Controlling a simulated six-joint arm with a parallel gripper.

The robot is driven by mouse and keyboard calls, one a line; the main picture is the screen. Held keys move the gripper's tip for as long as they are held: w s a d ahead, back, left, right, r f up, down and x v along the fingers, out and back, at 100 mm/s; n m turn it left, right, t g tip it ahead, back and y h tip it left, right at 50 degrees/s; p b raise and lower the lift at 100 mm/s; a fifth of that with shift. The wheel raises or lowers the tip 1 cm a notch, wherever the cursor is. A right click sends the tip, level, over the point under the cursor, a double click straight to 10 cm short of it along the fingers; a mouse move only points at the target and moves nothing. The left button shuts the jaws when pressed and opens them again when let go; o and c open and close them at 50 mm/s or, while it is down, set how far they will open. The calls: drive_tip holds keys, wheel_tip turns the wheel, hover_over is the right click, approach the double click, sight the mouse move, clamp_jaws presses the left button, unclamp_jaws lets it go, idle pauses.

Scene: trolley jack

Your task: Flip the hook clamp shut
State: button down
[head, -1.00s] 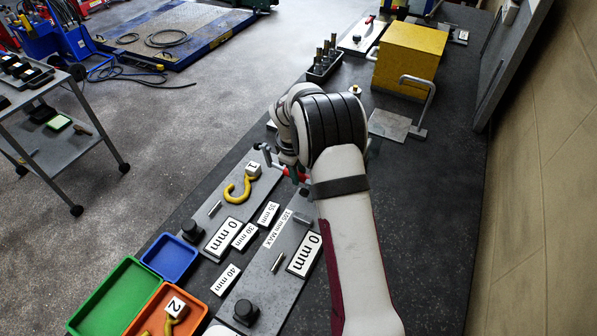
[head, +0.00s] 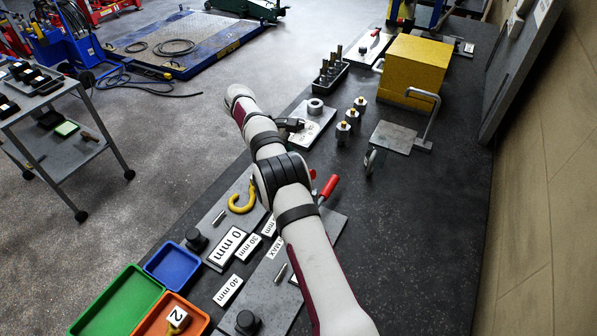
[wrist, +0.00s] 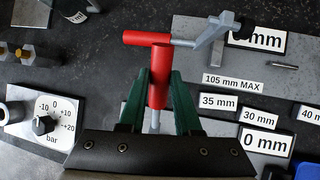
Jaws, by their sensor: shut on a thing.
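In the wrist view, the two green fingers of my gripper (wrist: 158,92) are closed on both sides of an upright-looking red handle (wrist: 159,75). A metal rod shows below that handle between the fingers. Just beyond it lies a second red handle (wrist: 147,38), crosswise, with a rod running right to a grey clamp block (wrist: 218,28); I cannot tell whether the two red handles touch. One red handle (head: 328,187) sticks up right of my arm there. The clamp's hook end is not clearly visible.
Label plates, a blue tray (head: 172,264), a green tray (head: 104,304) and an orange tray (head: 197,322) are at the front. A gauge plate (wrist: 68,108) and brass-topped fittings (head: 343,130) stand beyond.

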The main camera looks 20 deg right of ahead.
drive_tip(key=shift+r, duration=0.1)
idle(0.4)
drive_tip(key=c, duration=0.6)
unclamp_jaws()
drive_tip(key=shift+r, duration=0.4)
wheel_tip(320, 180, up, 4)
drive_tip(key=shift+f, duration=0.15)
drive_tip(key=s+d+r, duration=0.6)
drive_tip(key=s+d, duration=0.1)
drive_tip(key=d, duration=0.2)
drive_tip(key=shift+r, duration=0.25)
drive_tip(key=shift+d, duration=0.1)
